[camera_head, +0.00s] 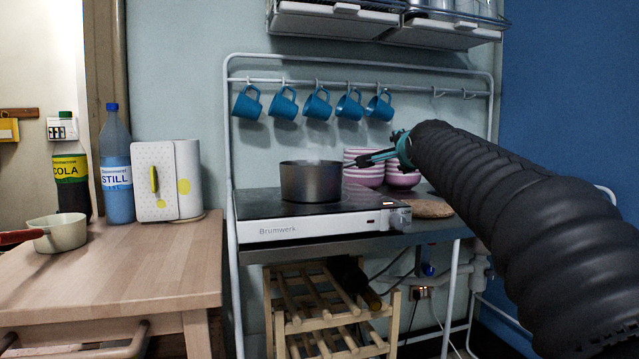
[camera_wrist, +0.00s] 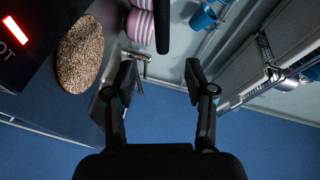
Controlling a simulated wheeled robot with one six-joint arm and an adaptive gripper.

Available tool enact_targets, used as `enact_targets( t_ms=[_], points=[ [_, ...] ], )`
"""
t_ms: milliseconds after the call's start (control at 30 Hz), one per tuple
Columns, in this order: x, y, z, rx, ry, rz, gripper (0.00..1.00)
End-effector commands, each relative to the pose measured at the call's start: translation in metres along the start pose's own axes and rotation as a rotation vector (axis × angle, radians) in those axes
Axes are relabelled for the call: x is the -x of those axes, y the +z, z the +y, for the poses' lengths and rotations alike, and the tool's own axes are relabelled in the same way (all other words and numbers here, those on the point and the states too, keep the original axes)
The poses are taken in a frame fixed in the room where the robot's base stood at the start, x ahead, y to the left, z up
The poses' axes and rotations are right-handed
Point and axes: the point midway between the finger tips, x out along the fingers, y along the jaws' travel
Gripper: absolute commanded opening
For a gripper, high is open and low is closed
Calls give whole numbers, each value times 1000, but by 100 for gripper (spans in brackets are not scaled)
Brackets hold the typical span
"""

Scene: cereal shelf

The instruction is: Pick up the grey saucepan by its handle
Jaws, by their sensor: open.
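The grey saucepan (camera_head: 311,182) stands upright on the black hob (camera_head: 262,204), with faint steam above it. Its dark handle (camera_head: 368,159) sticks out to the right and slightly up, towards my gripper (camera_head: 397,147). In the wrist view the dark bar coming down from the top looks like the handle (camera_wrist: 162,25). Its end lies ahead of my gripper (camera_wrist: 160,78), in line with the gap between the two spread fingers. My gripper is open and empty. The pan body is out of the wrist view. Contact between fingers and handle cannot be told in the head view.
Pink striped bowls (camera_head: 363,172) stand behind the handle, and a round speckled mat (camera_head: 428,208) lies right of the hob. Blue mugs (camera_head: 317,103) hang from the rail above. A wooden table (camera_head: 130,265) with bottles and a white pan (camera_head: 60,233) is at left.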

Motion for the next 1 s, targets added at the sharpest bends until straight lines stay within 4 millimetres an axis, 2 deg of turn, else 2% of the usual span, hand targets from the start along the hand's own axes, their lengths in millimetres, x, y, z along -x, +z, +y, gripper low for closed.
enact_targets(
  t_ms=[100,233,533,800,1000],
  points=[
    [-22,-1,-1,1,1,0,55],
    [-39,-1,-1,1,1,0,55],
    [-57,0,-2,2,1,0,55],
    [-91,2,-5,2,2,0,55],
    [-101,2,-4,2,0,0,55]
  ],
)
